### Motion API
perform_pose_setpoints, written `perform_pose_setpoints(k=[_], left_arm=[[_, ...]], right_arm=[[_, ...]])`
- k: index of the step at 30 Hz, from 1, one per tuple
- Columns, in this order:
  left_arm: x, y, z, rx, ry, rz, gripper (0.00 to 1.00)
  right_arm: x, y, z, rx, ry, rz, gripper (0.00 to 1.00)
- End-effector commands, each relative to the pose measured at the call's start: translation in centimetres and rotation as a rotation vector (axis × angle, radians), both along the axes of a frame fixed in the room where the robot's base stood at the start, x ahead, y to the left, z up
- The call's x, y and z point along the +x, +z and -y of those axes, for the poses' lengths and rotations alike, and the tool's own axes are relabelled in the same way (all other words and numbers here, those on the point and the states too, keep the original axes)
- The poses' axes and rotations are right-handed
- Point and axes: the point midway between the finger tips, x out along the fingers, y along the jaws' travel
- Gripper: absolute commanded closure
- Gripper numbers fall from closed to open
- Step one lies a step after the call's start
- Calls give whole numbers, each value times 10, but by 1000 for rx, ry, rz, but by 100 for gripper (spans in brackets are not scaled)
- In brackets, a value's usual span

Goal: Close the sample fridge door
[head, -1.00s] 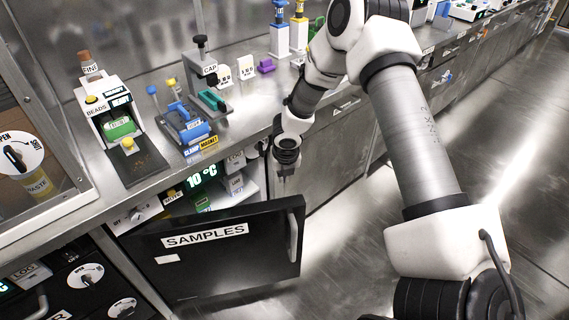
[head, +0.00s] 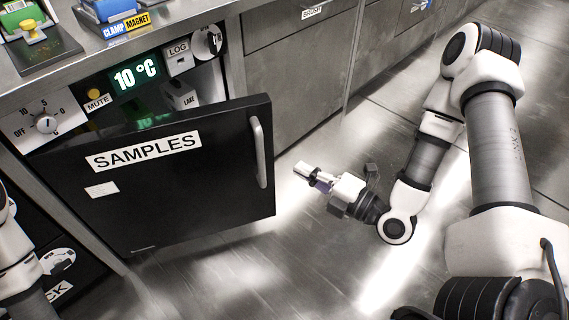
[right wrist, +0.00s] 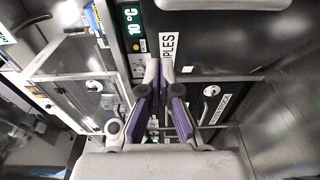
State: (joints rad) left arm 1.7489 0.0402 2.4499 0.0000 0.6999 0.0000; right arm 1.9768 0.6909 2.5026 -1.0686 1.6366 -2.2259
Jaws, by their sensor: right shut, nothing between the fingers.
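The sample fridge door (head: 180,195) is a black panel labelled SAMPLES. It stands open, swung out from the cabinet, with a pale vertical handle (head: 260,152) near its right edge. Part of the fridge interior shows above and behind it. My right gripper (head: 302,169) is shut and empty, to the right of the handle and apart from the door in the head view. In the right wrist view its fingers (right wrist: 158,72) point toward the dark door (right wrist: 205,52), whose label is partly hidden by them. My left gripper is out of view; only part of my left arm shows.
A 10 °C display (head: 137,75) and a dial (head: 46,124) sit on the fridge's control strip. A LOG box (head: 179,58) is by the opening. The steel counter (head: 75,62) runs above. Closed steel cabinets (head: 295,75) line the right; floor (head: 225,280) before the door is clear.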

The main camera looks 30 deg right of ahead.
Motion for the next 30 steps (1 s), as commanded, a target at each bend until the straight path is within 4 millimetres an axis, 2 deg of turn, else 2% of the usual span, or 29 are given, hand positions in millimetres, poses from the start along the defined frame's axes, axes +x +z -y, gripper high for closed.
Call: perform_pose_setpoints(k=[1,5,7,13,17,20,24,30], left_arm=[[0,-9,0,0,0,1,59],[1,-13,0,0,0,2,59],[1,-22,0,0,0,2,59],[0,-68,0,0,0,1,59],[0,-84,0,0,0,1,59],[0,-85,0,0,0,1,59],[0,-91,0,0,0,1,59],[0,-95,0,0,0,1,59]], right_arm=[[0,-11,0,0,0,-4,100],[5,-10,-4,-3,4,-4,100],[13,-12,-8,-3,6,-2,100],[43,-18,-24,-5,7,3,100],[68,-14,-37,-9,8,1,100],[87,-10,-47,-9,7,-1,100],[111,-8,-39,0,0,0,100],[126,-7,-34,-1,1,-4,100]])
